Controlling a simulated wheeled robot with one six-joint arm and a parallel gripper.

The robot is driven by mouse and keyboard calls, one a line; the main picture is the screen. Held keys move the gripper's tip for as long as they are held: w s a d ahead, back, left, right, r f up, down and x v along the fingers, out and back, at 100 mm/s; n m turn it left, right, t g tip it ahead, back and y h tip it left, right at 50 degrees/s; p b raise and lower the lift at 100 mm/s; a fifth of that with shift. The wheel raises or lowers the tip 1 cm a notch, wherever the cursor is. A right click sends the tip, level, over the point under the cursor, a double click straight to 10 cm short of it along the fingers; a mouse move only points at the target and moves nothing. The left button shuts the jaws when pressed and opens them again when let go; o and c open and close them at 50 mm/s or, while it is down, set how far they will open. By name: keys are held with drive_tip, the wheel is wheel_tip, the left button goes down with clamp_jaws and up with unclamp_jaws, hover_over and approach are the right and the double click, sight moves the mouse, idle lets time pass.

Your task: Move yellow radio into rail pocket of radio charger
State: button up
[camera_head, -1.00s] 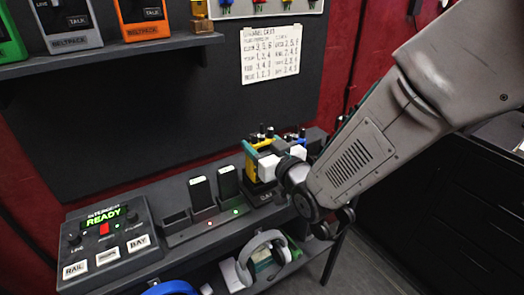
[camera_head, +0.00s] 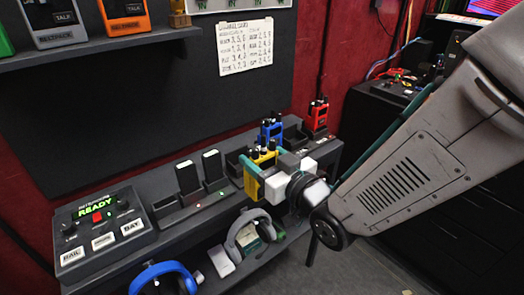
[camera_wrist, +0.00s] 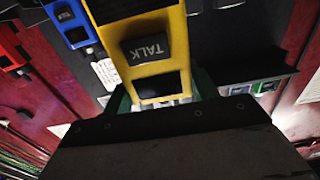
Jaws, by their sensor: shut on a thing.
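The yellow radio (camera_head: 251,182) is in my gripper (camera_head: 267,173), above the front edge of the bench. In the wrist view, the yellow radio (camera_wrist: 152,66) fills the top middle, with its dark TALK button facing the camera. My gripper (camera_wrist: 162,98) is shut on it, with teal fingers on either side. The dark radio charger (camera_head: 236,160) is behind the radio, and part of it is hidden by the radio and gripper. A blue radio (camera_head: 270,131) and a red radio (camera_head: 318,114) stand upright there. I cannot read which pocket is the rail one.
Two upright batteries (camera_head: 187,177) sit in a battery charger left of the radio. A control box (camera_head: 100,228) reading READY stands at the bench's left end. Headsets (camera_head: 163,279) are on the lower shelf. A paper chart (camera_head: 245,46) hangs on the wall.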

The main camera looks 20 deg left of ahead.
drive_tip(key=shift+s+d+r, duration=0.1)
drive_tip(key=shift+s+d, duration=0.1)
drive_tip(key=shift+d, duration=0.2)
drive_tip(key=shift+w+d, duration=0.1)
drive_tip(key=shift+d, duration=0.05)
drive_tip(key=shift+r, duration=3.7)
